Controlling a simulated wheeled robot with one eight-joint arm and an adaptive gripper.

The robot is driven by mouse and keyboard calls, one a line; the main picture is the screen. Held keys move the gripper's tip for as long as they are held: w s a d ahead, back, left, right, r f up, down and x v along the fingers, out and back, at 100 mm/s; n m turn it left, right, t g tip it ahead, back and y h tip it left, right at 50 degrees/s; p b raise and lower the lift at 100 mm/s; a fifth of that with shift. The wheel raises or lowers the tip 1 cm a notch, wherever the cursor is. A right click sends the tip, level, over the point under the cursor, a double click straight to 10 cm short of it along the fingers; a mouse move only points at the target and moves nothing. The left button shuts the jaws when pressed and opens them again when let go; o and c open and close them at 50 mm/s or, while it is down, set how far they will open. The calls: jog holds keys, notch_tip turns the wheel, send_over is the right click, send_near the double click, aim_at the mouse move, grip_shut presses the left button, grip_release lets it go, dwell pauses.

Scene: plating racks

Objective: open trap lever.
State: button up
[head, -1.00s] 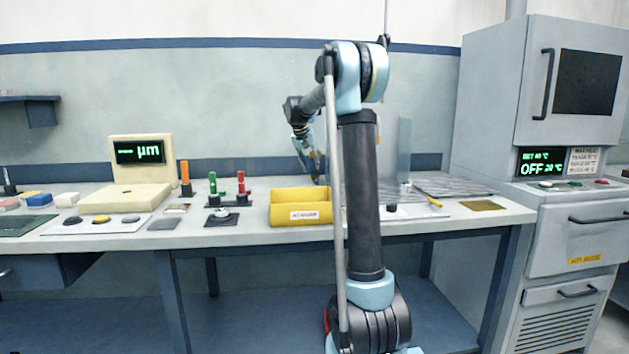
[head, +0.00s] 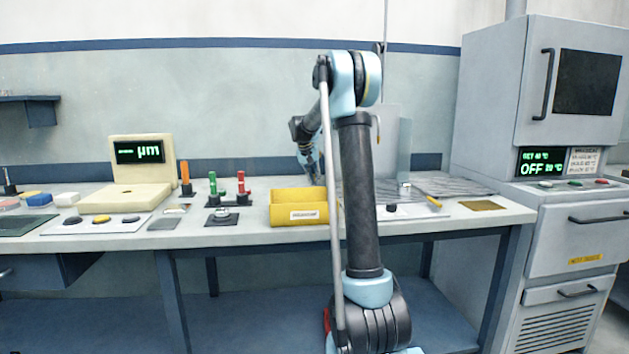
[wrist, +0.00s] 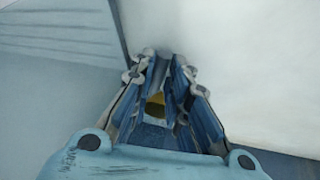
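I cannot pick out the trap lever with certainty in either view. A small orange-tipped hook shape (head: 378,127) shows beside my arm, in front of the upright grey panel; I cannot tell what it is. My gripper (head: 317,180) is behind the yellow bin (head: 299,213), partly hidden by the bin and my arm. In the wrist view my gripper (wrist: 160,58) has its fingers drawn together with nothing clearly held between them. Around the fingertips I see only pale plain surfaces.
Left of the bin stand red and green clamps (head: 243,188) and a cream gauge (head: 138,165) on the bench. Right of my arm lie grey racks (head: 450,187) and a brass plate (head: 481,205). A tall grey oven (head: 490,120) closes off the right side.

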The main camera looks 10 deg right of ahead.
jog(key=shift+d, duration=0.1)
grip_shut()
jog(key=shift+s+d+n+t+y, duration=0.1)
jog(key=shift+d+n+t+y, duration=0.15)
jog(key=shift+n, duration=0.6)
jog(key=shift+s+d+n+t+y, duration=0.1)
jog(key=shift+d+n+t+y, duration=0.2)
jog(key=shift+n, duration=0.55)
jog(key=shift+a, duration=0.1)
jog(key=o, duration=0.7)
grip_release()
jog(key=v, duration=1.2)
jog(key=shift+w, duration=0.25)
jog(key=shift+s, duration=0.1)
